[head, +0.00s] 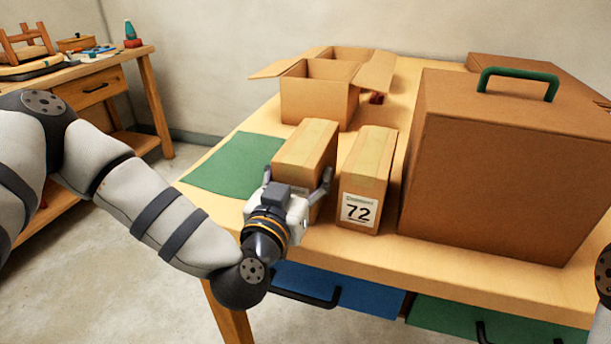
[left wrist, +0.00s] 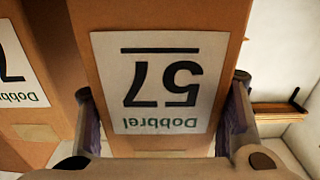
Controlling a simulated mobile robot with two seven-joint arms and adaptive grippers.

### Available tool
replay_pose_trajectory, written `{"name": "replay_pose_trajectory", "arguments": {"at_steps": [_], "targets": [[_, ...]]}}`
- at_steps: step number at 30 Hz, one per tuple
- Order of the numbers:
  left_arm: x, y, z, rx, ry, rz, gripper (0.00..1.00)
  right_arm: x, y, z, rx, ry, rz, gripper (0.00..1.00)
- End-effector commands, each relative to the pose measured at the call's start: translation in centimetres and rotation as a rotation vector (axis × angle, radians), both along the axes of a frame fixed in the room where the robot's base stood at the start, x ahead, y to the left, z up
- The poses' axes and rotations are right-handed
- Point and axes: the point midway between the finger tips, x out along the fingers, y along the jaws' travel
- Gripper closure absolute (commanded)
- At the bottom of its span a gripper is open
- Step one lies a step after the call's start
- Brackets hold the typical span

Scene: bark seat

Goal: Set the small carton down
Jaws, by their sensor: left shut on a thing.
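My left gripper (head: 297,192) is shut on a small brown carton (head: 308,142), one finger on each side. In the left wrist view the fingers (left wrist: 162,112) flank this carton (left wrist: 225,70), whose white label reads "57 Dobbrel" upside down. The carton is upright over the table's near part, beside the green mat (head: 222,168). The gripper hides its lower front, so I cannot tell whether it touches the table. A similar carton labelled 72 (head: 369,160) stands just right of it; it also shows in the left wrist view (left wrist: 40,75). My right gripper is out of view.
A large brown box with a green handle (head: 500,175) fills the table's right side. An open cardboard box (head: 315,95) stands behind the small cartons. The wooden table (head: 315,240) has blue and green drawers below. A workbench (head: 100,75) stands at the far left.

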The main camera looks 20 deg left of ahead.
Motion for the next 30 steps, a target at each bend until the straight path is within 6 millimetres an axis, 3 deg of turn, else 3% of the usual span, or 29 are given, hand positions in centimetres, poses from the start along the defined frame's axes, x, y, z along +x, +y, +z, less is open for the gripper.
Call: {"name": "replay_pose_trajectory", "arguments": {"at_steps": [1, 10, 11, 13, 24, 30], "targets": [[0.0, 0.0, -0.7, -0.001, 0.003, 0.0, 0.79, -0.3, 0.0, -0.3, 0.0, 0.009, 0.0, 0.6], [0.0, 0.0, -0.6, 0.001, -0.003, 0.0, 0.79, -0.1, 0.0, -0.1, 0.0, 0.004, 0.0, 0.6], [0.0, 0.0, -0.6, 0.002, -0.001, 0.0, 0.34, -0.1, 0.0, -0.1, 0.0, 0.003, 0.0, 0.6], [0.0, 0.0, -0.6, 0.001, -0.001, 0.0, 0.2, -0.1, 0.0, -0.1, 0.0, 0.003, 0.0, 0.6], [0.0, 0.0, -0.2, -0.001, -0.002, 0.0, 0.2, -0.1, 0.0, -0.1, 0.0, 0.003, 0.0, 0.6], [-3.7, 0.0, -0.1, 0.002, -0.001, -0.004, 0.2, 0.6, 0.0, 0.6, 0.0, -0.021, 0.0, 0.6]]}}
